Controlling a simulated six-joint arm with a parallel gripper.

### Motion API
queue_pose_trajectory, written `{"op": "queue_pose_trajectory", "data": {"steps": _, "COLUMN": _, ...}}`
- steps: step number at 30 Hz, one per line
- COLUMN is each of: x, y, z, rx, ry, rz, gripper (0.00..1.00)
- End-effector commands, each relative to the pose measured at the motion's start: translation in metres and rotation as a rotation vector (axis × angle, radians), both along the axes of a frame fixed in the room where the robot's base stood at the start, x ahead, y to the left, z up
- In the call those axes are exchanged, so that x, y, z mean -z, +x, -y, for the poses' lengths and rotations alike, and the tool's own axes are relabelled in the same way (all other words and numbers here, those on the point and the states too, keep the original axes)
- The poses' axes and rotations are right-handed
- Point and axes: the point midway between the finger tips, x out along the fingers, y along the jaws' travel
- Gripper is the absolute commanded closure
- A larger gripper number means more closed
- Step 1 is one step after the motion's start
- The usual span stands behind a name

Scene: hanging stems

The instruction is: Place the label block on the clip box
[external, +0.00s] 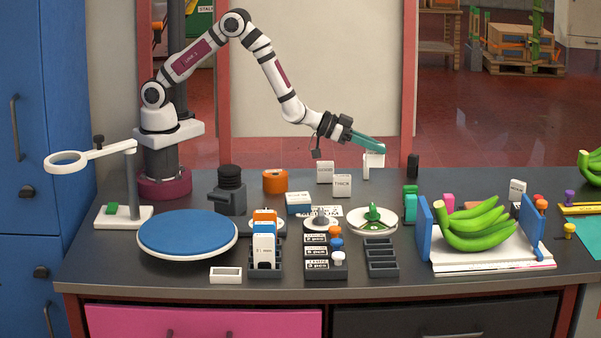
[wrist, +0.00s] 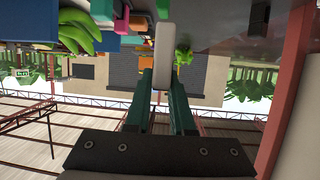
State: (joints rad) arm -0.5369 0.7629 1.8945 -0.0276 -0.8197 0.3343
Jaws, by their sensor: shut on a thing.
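My gripper (external: 378,149) reaches in from the left with its teal fingers over the back of the bench. It is shut on a white upright block, which I take as the label block (external: 373,166). In the wrist view the block (wrist: 162,60) stands between the fingertips (wrist: 163,80). I cannot tell whether its lower end touches the bench. Two white printed boxes (external: 342,186) (external: 325,172) stand left of it. A blue-and-white box (external: 298,203) lies further left and forward. I cannot tell which of these is the clip box.
A green item sits on a white dish (external: 372,220) in front of the block. A dark block (external: 413,165) stands to its right. Bananas (external: 478,222) lie between blue ends at right. A blue turntable (external: 188,233) and dark racks (external: 382,258) fill the front. A magnifier stand (external: 131,185) is at left.

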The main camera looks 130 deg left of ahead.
Motion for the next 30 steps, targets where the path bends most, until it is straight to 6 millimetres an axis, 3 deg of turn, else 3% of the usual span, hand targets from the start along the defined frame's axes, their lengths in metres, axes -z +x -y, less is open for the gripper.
{"op": "queue_pose_trajectory", "data": {"steps": 5, "x": -0.006, "y": 0.003, "z": 0.012, "rx": -0.001, "ry": 0.000, "rz": 0.000, "gripper": 1.00}}
{"op": "queue_pose_trajectory", "data": {"steps": 8, "x": -0.013, "y": 0.011, "z": 0.033, "rx": -0.014, "ry": 0.000, "rz": 0.000, "gripper": 1.00}}
{"op": "queue_pose_trajectory", "data": {"steps": 14, "x": -0.037, "y": 0.014, "z": 0.124, "rx": -0.116, "ry": -0.001, "rz": 0.000, "gripper": 1.00}}
{"op": "queue_pose_trajectory", "data": {"steps": 17, "x": -0.043, "y": -0.008, "z": 0.174, "rx": -0.203, "ry": 0.000, "rz": -0.002, "gripper": 1.00}}
{"op": "queue_pose_trajectory", "data": {"steps": 21, "x": -0.046, "y": -0.058, "z": 0.230, "rx": -0.325, "ry": 0.003, "rz": -0.004, "gripper": 1.00}}
{"op": "queue_pose_trajectory", "data": {"steps": 25, "x": -0.046, "y": -0.103, "z": 0.262, "rx": -0.411, "ry": 0.002, "rz": -0.004, "gripper": 1.00}}
{"op": "queue_pose_trajectory", "data": {"steps": 30, "x": -0.043, "y": -0.133, "z": 0.274, "rx": -0.469, "ry": 0.002, "rz": -0.003, "gripper": 1.00}}
